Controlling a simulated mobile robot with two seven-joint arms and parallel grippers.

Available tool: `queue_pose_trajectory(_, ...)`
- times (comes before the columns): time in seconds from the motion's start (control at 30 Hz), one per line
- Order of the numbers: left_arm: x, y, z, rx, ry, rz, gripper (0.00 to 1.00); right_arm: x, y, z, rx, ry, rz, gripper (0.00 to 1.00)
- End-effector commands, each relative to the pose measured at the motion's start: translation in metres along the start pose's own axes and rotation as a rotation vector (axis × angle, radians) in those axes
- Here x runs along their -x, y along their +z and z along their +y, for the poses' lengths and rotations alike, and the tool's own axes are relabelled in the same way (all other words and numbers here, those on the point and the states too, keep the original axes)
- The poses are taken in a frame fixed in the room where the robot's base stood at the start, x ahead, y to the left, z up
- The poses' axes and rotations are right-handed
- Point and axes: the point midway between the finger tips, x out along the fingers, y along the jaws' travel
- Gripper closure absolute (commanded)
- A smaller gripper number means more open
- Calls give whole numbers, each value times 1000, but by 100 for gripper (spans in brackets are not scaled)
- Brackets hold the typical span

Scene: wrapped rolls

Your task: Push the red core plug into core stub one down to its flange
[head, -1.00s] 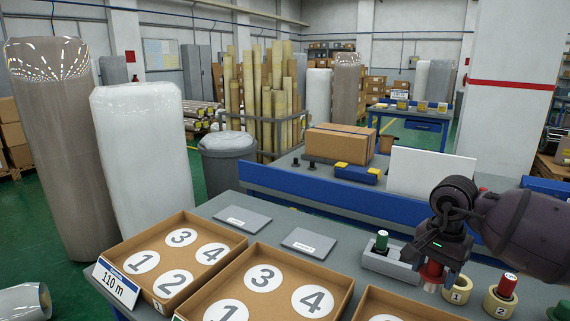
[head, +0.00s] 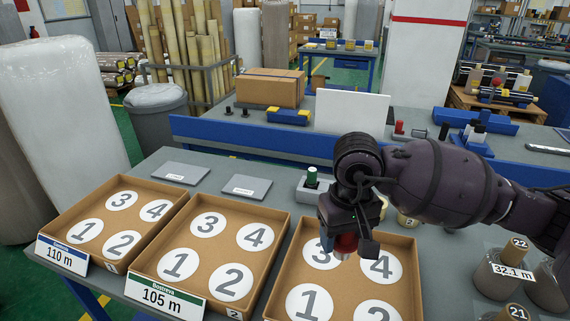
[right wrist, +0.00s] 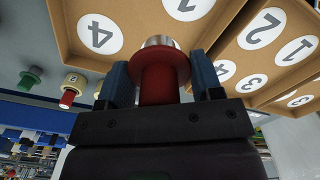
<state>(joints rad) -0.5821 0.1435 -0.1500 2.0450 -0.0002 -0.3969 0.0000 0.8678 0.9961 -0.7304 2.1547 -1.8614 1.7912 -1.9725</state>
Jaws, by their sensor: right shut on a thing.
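My right gripper (head: 352,238) is shut on the red core plug (head: 346,244) and holds it above the front right tray. In the right wrist view the plug (right wrist: 163,80) stands between the blue fingers, its wide red flange and shiny metal end pointing away from the palm. Behind my right arm in the head view, a beige core stub (head: 383,207), seemingly stub one, is mostly hidden. Another stub (head: 408,222) shows its lower part beside it, its top covered by my arm. The plug is apart from both stubs. My left gripper is not in view.
A grey block with a green plug (head: 312,177) stands just behind my right gripper. Numbered cardboard trays (head: 283,234) fill the table front. Wrapped rolls tagged 32.1 m (head: 497,272) stand at the right. Two grey plates (head: 246,187) lie behind the trays.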

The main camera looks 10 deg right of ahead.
Motion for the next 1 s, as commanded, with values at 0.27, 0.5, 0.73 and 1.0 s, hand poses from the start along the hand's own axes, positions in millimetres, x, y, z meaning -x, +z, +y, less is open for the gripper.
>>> queue_pose_trajectory(0.27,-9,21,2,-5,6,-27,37,-14,-16,2,-9,2,-7,63)
queue_pose_trajectory(0.5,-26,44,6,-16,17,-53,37,-25,-80,36,-155,2,-11,63)
queue_pose_trajectory(0.73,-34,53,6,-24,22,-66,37,-31,-138,81,-276,1,-9,63)
queue_pose_trajectory(1.0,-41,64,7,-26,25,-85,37,-37,-193,145,-388,0,-8,63)
